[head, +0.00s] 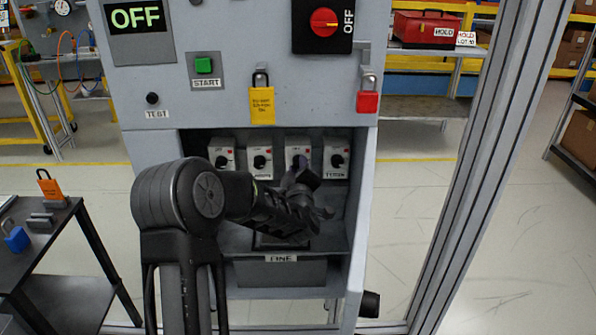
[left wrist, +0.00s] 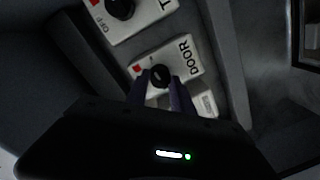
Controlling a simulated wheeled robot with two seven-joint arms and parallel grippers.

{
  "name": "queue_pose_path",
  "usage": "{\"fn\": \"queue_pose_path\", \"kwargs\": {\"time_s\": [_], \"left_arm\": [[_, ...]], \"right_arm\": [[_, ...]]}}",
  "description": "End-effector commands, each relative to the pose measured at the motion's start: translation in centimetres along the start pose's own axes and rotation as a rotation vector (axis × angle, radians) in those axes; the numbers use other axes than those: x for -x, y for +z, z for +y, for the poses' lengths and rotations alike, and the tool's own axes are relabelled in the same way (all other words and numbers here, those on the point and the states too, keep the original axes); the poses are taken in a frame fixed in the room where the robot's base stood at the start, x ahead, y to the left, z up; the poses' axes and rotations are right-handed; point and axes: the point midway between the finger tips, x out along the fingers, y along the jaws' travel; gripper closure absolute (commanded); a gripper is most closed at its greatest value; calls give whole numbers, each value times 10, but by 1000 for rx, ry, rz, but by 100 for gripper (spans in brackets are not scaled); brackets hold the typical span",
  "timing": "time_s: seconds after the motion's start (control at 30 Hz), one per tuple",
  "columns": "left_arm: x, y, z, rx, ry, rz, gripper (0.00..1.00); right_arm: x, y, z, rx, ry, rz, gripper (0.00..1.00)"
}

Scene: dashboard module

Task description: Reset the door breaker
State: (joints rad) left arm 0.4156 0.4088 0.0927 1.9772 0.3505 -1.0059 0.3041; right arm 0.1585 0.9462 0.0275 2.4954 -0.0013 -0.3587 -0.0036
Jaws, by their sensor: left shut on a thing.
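The door breaker is a white box with a black round knob and a red mark. It shows in the left wrist view (left wrist: 187,57) with the label DOOR. In the head view, my left gripper (head: 301,178) reaches into the cabinet recess at the third breaker from the left (head: 299,148), partly covering it. In the left wrist view, the two fingers (left wrist: 160,84) are on either side of the door breaker's black knob (left wrist: 160,75), shut on it. The knob's exact setting is hard to read. My right gripper is out of view.
Other breakers (head: 221,152) (head: 336,157) stand close on both sides in the recess. Above hang a yellow tagged padlock (head: 262,106) and a red padlock (head: 368,102). A display (head: 136,17) reads OFF, and the red rotary switch (head: 323,22) is beside OFF. A bin (head: 281,272) sits below.

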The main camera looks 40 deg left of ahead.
Motion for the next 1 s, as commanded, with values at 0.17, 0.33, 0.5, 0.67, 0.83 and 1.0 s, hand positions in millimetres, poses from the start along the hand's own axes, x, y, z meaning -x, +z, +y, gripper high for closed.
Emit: {"fn": "queue_pose_path", "kwargs": {"time_s": [0.17,0.33,0.5,0.67,0.83,1.0], "left_arm": [[0,2,-1,-65,-5,-1,100],[0,2,-1,-89,-7,0,100],[0,2,-1,-92,-7,0,100],[0,2,-1,-92,-7,0,100],[0,2,-1,-91,-6,1,59],[0,1,0,-90,-6,2,50]], "right_arm": [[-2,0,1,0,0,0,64],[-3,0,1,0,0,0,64],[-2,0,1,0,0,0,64],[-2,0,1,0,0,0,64],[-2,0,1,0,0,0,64],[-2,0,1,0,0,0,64]]}}
